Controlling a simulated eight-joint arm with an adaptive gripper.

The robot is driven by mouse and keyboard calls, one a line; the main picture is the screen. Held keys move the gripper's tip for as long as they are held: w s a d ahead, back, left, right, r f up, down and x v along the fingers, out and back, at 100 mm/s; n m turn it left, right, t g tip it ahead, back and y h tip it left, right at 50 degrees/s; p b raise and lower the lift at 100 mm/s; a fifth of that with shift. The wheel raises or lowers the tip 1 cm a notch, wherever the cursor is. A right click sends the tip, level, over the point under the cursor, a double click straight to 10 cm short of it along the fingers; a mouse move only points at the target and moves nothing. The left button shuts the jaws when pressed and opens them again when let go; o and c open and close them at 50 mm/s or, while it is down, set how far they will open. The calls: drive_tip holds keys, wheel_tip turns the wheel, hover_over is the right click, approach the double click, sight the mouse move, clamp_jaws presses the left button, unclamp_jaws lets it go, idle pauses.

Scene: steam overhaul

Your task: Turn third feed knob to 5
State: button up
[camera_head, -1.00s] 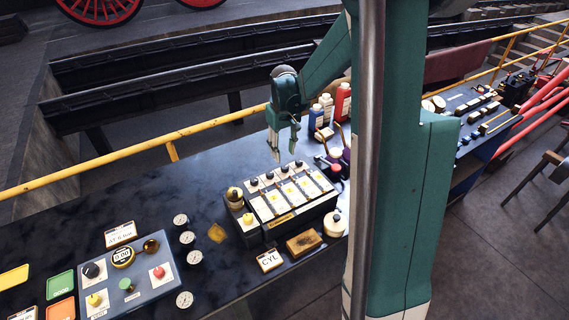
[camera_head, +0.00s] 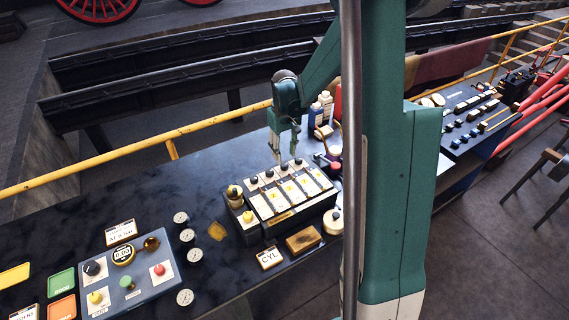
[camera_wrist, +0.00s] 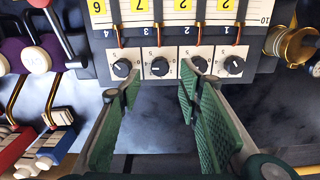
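The feed unit (camera_head: 285,215) is a dark box with several white-faced channels and a row of black knobs along its far edge. In the head view my gripper (camera_head: 287,157) points down just above the knob row. Contact cannot be told.
Neighbouring knobs stand close on both sides, the fourth (camera_wrist: 122,68) and second (camera_wrist: 200,64). A brass cylinder (camera_wrist: 290,45) is at the right. Bottles (camera_head: 317,113) stand behind the unit. A control panel (camera_head: 130,275) and gauges (camera_head: 187,235) lie to the left.

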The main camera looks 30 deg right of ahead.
sight(285, 165)
drive_tip(key=shift+f, duration=2.95)
drive_tip(key=c, duration=0.9)
